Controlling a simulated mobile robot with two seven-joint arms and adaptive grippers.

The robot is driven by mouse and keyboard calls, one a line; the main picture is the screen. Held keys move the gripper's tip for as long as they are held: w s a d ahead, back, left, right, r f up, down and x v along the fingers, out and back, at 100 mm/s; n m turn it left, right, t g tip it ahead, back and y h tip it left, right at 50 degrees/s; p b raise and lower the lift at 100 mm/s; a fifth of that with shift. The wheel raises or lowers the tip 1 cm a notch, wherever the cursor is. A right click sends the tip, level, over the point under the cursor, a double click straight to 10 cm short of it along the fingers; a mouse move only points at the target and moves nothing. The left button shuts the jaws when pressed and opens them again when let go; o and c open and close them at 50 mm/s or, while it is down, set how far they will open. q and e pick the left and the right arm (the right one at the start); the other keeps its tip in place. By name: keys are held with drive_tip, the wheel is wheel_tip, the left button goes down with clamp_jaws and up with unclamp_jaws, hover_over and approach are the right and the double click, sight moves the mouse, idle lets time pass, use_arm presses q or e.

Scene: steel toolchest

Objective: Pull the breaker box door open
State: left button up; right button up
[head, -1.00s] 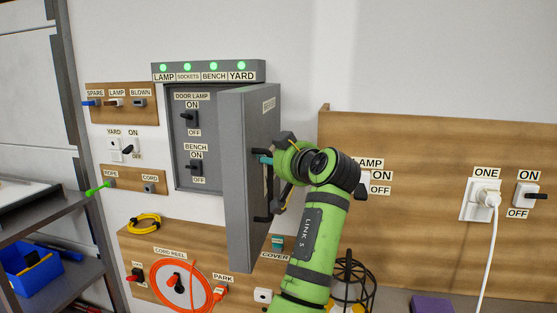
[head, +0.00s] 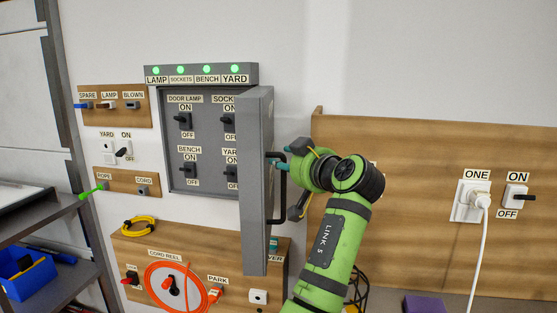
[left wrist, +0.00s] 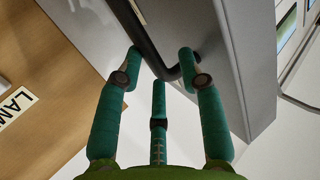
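The grey breaker box (head: 209,145) is on the wall in the head view, its switches in plain sight. Its grey door (head: 253,190) stands out from the box, seen nearly edge-on. The black door handle (head: 283,190) is on the door's right side and also crosses the top of the left wrist view (left wrist: 145,40). My left gripper (head: 278,162) is at the handle's upper part. In the left wrist view its teal fingers (left wrist: 159,68) lie around the handle's bent end; whether they are closed tight on it is unclear. My right gripper is not in view.
A wooden panel (head: 420,215) with an outlet and a switch fills the wall to the right. Below the box are an orange cord reel (head: 175,288) and a yellow coil (head: 138,225). A shelf with a blue bin (head: 28,275) stands at left.

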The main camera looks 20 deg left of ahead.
use_arm(q)
drive_tip(key=d, duration=0.2)
drive_tip(key=d+p, duration=0.1)
drive_tip(key=shift+s+d, duration=0.3)
drive_tip(key=shift+r, duration=0.1)
idle(0.4)
